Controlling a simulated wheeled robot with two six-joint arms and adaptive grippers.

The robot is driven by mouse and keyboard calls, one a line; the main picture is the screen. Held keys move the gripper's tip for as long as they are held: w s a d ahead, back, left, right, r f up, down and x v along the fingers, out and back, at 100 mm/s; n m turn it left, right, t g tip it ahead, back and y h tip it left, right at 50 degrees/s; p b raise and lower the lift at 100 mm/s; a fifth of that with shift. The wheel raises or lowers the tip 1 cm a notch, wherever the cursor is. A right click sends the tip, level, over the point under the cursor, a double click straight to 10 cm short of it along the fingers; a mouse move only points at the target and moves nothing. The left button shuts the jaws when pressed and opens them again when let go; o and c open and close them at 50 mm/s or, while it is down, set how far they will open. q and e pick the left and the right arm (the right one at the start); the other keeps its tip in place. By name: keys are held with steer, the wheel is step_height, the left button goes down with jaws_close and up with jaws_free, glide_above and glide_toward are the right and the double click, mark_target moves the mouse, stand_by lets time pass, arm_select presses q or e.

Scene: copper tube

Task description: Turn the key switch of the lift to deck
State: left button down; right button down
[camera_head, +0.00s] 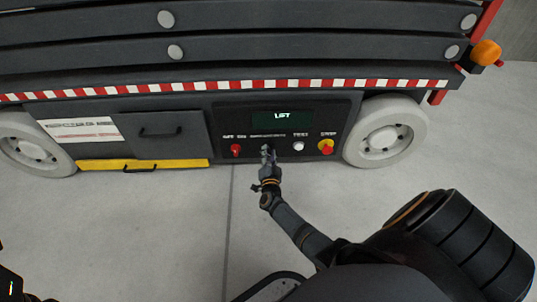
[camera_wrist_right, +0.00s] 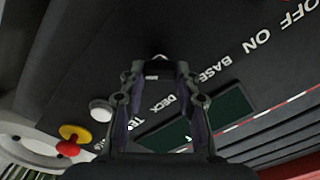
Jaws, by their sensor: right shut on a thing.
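The lift (camera_head: 120,62) stands across the head view, with its dark control panel (camera_head: 225,117) low in the middle. My right gripper (camera_head: 267,150) reaches up to the panel and covers the key switch there. In the right wrist view the two fingers of my right gripper (camera_wrist_right: 158,72) are shut on the key (camera_wrist_right: 158,59), of which only a small pale part shows between the tips. The printed words BASE and DECK are beside the fingers. The key's turned position cannot be told.
A red switch (camera_head: 236,150) is left of my right gripper. A white button (camera_head: 299,146) and a red-and-yellow stop button (camera_head: 326,147) are to its right. A green LIFT display (camera_head: 282,117) is above. Wheels (camera_head: 384,138) flank the panel. The grey floor (camera_head: 150,235) in front is clear.

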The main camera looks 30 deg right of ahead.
steer(key=shift+f, duration=0.1)
stand_by(0.4)
steer(key=c, duration=1)
jaws_free()
steer(key=shift+o, duration=0.2)
steer(key=shift+s, duration=0.1)
steer(key=v, duration=0.7)
steer(key=shift+a, duration=0.2)
steer(key=shift+s, duration=0.15)
